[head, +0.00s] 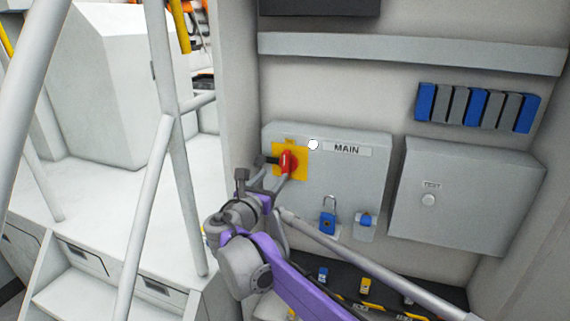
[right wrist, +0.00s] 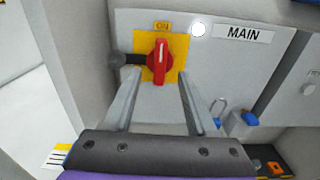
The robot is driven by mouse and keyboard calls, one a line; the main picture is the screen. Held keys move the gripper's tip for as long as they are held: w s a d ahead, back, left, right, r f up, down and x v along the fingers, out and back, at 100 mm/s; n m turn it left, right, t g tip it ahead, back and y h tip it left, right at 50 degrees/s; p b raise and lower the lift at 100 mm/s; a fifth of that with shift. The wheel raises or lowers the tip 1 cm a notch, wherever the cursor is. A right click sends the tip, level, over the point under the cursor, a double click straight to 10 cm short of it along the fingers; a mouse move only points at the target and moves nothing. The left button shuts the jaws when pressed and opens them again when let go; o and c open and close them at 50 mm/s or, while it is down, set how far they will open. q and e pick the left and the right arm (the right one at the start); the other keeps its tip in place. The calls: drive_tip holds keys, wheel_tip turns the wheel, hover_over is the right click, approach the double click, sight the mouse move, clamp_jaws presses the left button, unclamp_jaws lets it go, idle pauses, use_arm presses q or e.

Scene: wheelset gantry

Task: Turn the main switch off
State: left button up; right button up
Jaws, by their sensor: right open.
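The main switch (head: 287,162) is a red rotary knob on a yellow plate, on a grey box labelled MAIN. In the right wrist view the knob (right wrist: 160,62) stands upright, its white line vertical, pointing at the ON label (right wrist: 161,27) above. My right gripper (right wrist: 158,88) is open, with one finger towards each side of the knob; I see nothing held. Its fingertips are close to the plate; whether they touch the knob I cannot tell. In the head view the gripper (head: 270,173) reaches it from below left. My left gripper is not in view.
A white round lamp (head: 313,145) sits right of the switch. A blue padlock (head: 328,222) hangs below, beside another blue item (head: 366,220). A box with a TEST button (head: 428,200) is at right. Grey rails (head: 160,180) and steps stand at left.

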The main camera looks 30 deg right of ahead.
sight(284, 161)
drive_tip(key=x, duration=0.3)
drive_tip(key=p+x, duration=0.1)
drive_tip(key=x, duration=0.6)
drive_tip(key=shift+w+d+r, duration=0.15)
drive_tip(key=shift+r, duration=0.25)
drive_tip(key=shift+c, duration=0.3)
clamp_jaws()
idle(0.6)
